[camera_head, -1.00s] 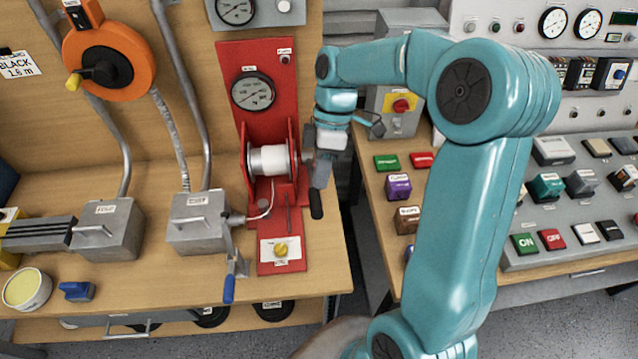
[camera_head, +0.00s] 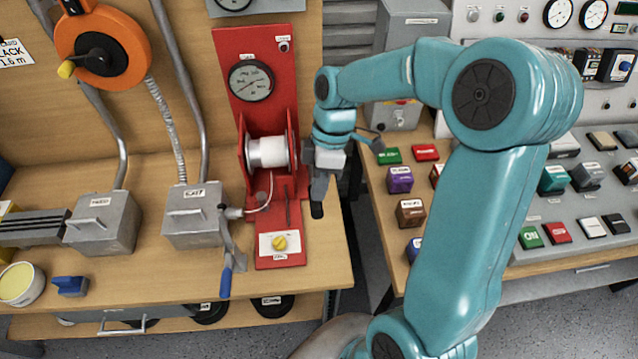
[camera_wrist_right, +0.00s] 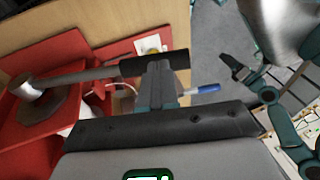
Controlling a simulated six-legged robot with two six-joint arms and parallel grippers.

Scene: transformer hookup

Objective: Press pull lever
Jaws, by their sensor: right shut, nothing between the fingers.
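The red winch panel (camera_head: 232,50) carries a white spool (camera_head: 267,153). A lever with a grey rod (camera_wrist_right: 90,75) and a black grip (camera_wrist_right: 155,62) reaches out from beside the spool in the right wrist view. In the head view its grip (camera_head: 317,210) shows at the panel's right, just below my right gripper (camera_head: 320,188). My right gripper is shut and empty. In the right wrist view its fingertips (camera_wrist_right: 161,72) are at the black grip and seem to touch it; the exact contact is hidden. My left gripper is out of view.
A grey box with a blue-handled crank (camera_head: 226,282) stands left of the panel. A yellow knob (camera_head: 279,242) sits low on the panel. A gap separates this bench from the button console (camera_head: 590,225) at right. A dial gauge (camera_head: 250,81) is above the spool.

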